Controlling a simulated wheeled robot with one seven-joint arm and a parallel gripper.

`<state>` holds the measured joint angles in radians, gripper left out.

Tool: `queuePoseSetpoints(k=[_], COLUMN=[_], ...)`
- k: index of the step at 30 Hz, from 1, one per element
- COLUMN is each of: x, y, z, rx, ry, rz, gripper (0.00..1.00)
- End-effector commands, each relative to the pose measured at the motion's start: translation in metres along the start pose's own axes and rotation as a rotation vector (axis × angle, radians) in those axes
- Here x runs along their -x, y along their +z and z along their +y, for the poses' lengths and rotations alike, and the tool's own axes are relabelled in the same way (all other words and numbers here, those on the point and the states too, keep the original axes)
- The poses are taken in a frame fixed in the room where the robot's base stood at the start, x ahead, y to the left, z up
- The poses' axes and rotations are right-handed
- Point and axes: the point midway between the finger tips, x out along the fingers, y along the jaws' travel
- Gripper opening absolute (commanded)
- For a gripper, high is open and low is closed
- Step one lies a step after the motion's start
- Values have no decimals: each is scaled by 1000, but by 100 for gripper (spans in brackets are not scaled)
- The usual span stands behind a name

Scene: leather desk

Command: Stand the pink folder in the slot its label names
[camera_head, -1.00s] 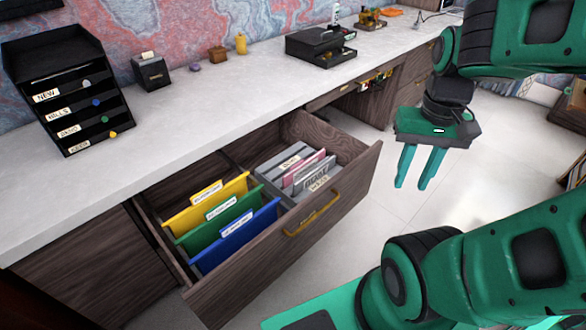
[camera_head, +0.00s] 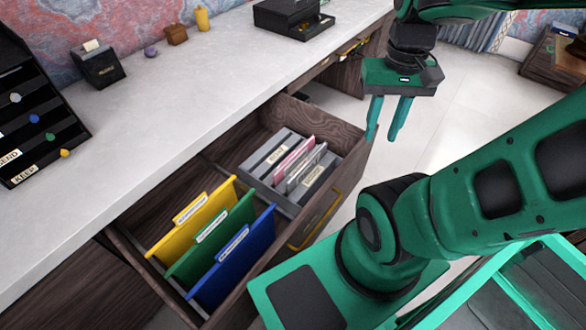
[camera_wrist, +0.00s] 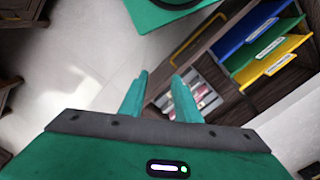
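The pink folder (camera_head: 293,158) stands among grey folders in a grey slotted holder (camera_head: 250,181) at the far end of the open drawer (camera_head: 118,231). The label on the pink folder is too small to read. Yellow (camera_head: 180,228), green (camera_head: 205,242) and blue (camera_head: 228,268) hanging folders with white labels fill the drawer's near part. My gripper (camera_head: 388,136) is open and empty, fingers pointing down, to the right of the drawer and apart from it. In the wrist view, the pink folder is partly hidden behind a finger.
A black tray tower (camera_head: 30,120) with labelled shelves stands on the desk (camera_head: 165,110) at left. A black box (camera_head: 290,18), a small black holder (camera_head: 97,66) and small ornaments stand along the back. The desk's middle is clear. The drawer front has a yellow handle (camera_head: 312,228).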

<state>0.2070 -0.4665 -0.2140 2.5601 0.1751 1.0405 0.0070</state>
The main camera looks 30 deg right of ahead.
Motion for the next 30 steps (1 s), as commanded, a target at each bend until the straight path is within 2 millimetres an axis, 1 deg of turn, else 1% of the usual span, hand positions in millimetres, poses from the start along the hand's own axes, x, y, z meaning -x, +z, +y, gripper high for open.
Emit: queuePoseSetpoints(k=[1,2,5,8,14,17,21,23,27,29,30], x=[4,5,4,-1,-20,-35,-62,-76,-112,-129,-141], y=[8,8,-4,-27,-86,-114,-151,-166,-197,-209,-216], z=[5,5,2,-5,-31,-46,-70,-81,-107,-118,-126], rx=[-1,-4,-25,-62,-169,-222,-298,-329,-405,-439,-460], ry=[-5,-5,3,19,45,52,55,53,45,39,36], rz=[9,12,12,13,26,33,38,40,42,40,38], gripper=[30,30,30,30,30,30,30,30,30,30,30])
